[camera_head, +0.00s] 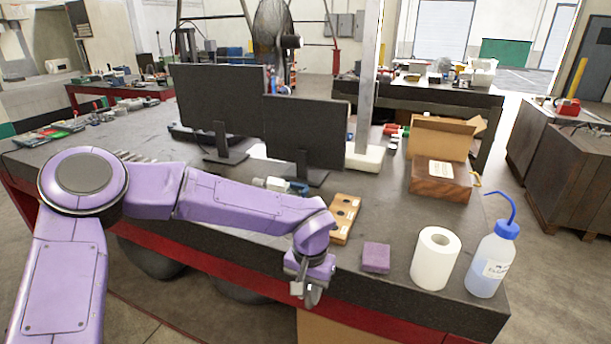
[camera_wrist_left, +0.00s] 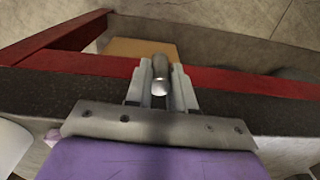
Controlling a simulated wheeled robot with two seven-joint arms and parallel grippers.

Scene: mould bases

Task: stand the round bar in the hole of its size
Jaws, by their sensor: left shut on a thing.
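My left gripper (camera_head: 305,290) hangs pointing down at the front edge of the table. It is shut on a grey metal round bar (camera_wrist_left: 160,68), which shows between the two fingers in the wrist view. In the head view the bar (camera_head: 314,295) shows partly beside the fingers. A light wooden block (camera_head: 349,220) with dark round holes in its top lies on the table, behind and to the right of the gripper. My left arm hides nothing of its right side. The bar is apart from the block. My right gripper is not in view.
A purple block (camera_head: 376,257), a white paper roll (camera_head: 436,258) and a blue-capped bottle (camera_head: 491,262) stand to the right along the table's front. Two monitors (camera_head: 305,133) stand behind. A brown box (camera_head: 440,180) sits at the back right.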

